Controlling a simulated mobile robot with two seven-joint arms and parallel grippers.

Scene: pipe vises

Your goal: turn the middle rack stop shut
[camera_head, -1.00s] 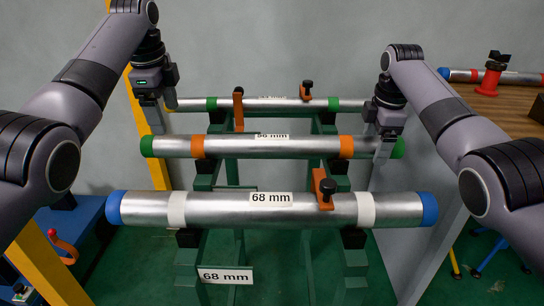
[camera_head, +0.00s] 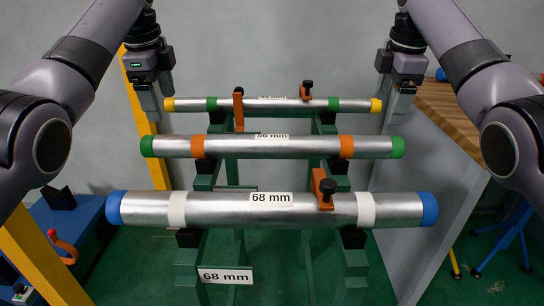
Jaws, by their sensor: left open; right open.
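The middle pipe (camera_head: 270,147), labelled 56 mm with green ends and orange bands, lies across the green rack. An upright orange stop (camera_head: 238,112) stands behind the pipe, left of its label, not lying over it; I take it for the middle rack's stop. Its lower end is hidden by the pipe. My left gripper (camera_head: 156,112) is open and empty, pointing down near the yellow left end of the rear pipe. My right gripper (camera_head: 392,118) is open and empty, pointing down near the right ends of the rear and middle pipes. Both are apart from the stop.
The front 68 mm pipe (camera_head: 240,210) has an orange stop with a black knob (camera_head: 326,187) over it. The rear pipe (camera_head: 262,104) has another black-knobbed stop (camera_head: 307,89). A wooden table (camera_head: 445,115) stands right. Space above the pipes, between the grippers, is free.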

